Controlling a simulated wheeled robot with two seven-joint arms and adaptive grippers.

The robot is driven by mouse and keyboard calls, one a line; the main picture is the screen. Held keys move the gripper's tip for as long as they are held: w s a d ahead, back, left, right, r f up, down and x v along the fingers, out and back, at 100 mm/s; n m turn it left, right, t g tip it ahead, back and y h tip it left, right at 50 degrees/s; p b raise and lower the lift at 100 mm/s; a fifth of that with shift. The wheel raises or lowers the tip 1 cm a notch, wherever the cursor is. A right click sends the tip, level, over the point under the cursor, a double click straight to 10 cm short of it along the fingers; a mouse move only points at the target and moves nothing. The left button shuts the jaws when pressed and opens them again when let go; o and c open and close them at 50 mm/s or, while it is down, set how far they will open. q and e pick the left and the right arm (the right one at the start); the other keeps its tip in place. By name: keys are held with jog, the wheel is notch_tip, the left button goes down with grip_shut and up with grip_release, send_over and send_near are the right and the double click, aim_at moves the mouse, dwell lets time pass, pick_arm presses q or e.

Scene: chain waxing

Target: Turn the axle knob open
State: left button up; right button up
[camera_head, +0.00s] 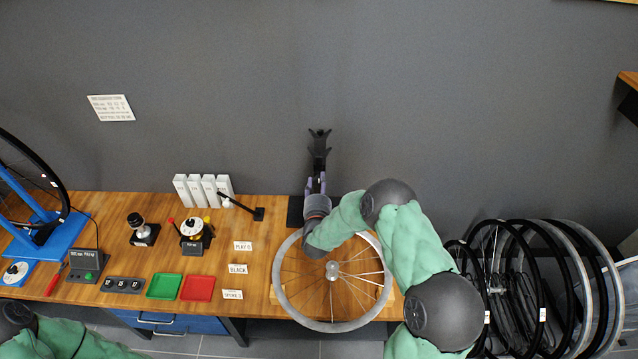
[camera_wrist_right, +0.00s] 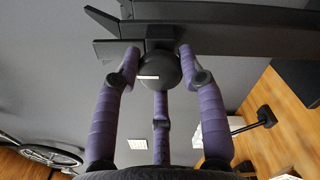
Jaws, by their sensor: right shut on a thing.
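The axle knob (camera_wrist_right: 160,73) is a dark round knob with a small pale mark on its face, below black bars in the right wrist view. My right gripper (camera_wrist_right: 158,64) has purple fingers shut around the knob, with a third finger below it. In the head view my right gripper (camera_head: 317,183) reaches the black upright stand (camera_head: 319,152) at the back edge of the bench; the knob itself is hard to make out there. Part of my left arm shows at the lower left, and its gripper is out of view.
A spoked wheel (camera_head: 283,297) lies on the wooden bench (camera_head: 110,207), partly under my right arm. Green (camera_head: 164,286) and red (camera_head: 198,288) trays, label cards and gauges stand to the left. Several wheels (camera_head: 545,290) are racked at the right.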

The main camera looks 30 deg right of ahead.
jog(key=shift+w+a+n, duration=0.1)
jog(key=shift+a+n, duration=0.15)
jog(key=shift+n, duration=0.15)
jog(key=o, duration=0.8)
jog(key=shift+f, duration=0.1)
jog(key=o, duration=0.3)
jog(key=shift+w, duration=0.15)
jog(key=shift+s, duration=0.2)
jog(key=v, duration=1.2)
jog(key=shift+d, duration=0.1)
jog(key=shift+f, duration=0.1)
